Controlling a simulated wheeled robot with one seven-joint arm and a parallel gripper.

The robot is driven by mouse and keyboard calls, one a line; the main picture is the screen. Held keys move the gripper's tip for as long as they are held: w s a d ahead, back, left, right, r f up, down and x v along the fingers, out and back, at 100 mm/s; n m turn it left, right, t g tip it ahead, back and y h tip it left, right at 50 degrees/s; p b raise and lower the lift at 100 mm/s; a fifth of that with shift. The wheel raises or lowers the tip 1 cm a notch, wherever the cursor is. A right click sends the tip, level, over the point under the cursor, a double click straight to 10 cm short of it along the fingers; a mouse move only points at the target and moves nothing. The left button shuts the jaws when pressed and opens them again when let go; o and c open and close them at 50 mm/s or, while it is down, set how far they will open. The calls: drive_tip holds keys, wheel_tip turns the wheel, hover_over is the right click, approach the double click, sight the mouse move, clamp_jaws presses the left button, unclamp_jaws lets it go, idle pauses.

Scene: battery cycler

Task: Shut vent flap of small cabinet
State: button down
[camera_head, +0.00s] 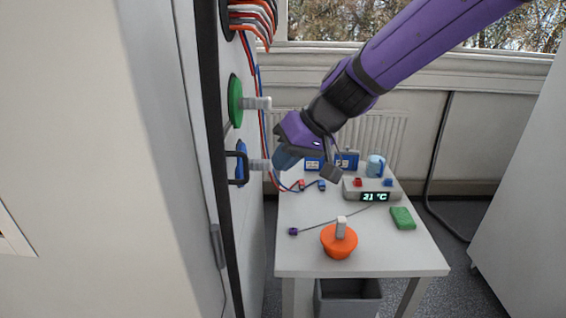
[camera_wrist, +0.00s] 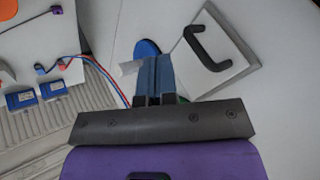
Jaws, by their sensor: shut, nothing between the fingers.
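My gripper (camera_head: 287,158) is shut and empty, its blue fingers pointing toward the pale cabinet wall (camera_head: 252,240) on the left. In the wrist view its fingertips (camera_wrist: 154,60) are close together beside a blue disc (camera_wrist: 146,48) with a pale stub (camera_wrist: 129,68). The blue disc (camera_head: 242,160) is partly behind a black handle (camera_head: 230,168) in the head view. In the wrist view the black handle (camera_wrist: 192,52) sits on a white panel (camera_wrist: 225,62), right of the fingers. I cannot tell whether this panel is the vent flap, nor whether fingers and stub touch.
A green disc with a pale stub (camera_head: 236,102) is above the blue one. Red and blue cables hang along the wall. A white table (camera_head: 370,262) holds an orange knobbed piece (camera_head: 339,243), a temperature display box (camera_head: 356,192), a green block (camera_head: 403,218) and a mug (camera_head: 375,166).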

drive_tip(key=s+a+v, duration=0.1)
drive_tip(key=v, duration=0.9)
drive_tip(key=s+d+m+t+h, duration=0.1)
drive_tip(key=s+d+m+h, duration=0.1)
drive_tip(key=s+d, duration=0.6)
drive_tip(key=s+d+m+t+h, duration=0.1)
drive_tip(key=s+d+m+h, duration=0.2)
drive_tip(key=d, duration=1)
drive_tip(key=s+h, duration=0.2)
drive_tip(key=s, duration=0.2)
drive_tip(key=shift+s+d+f+t, duration=0.2)
drive_tip(key=shift+s+t, duration=0.15)
drive_tip(key=shift+t, duration=0.05)
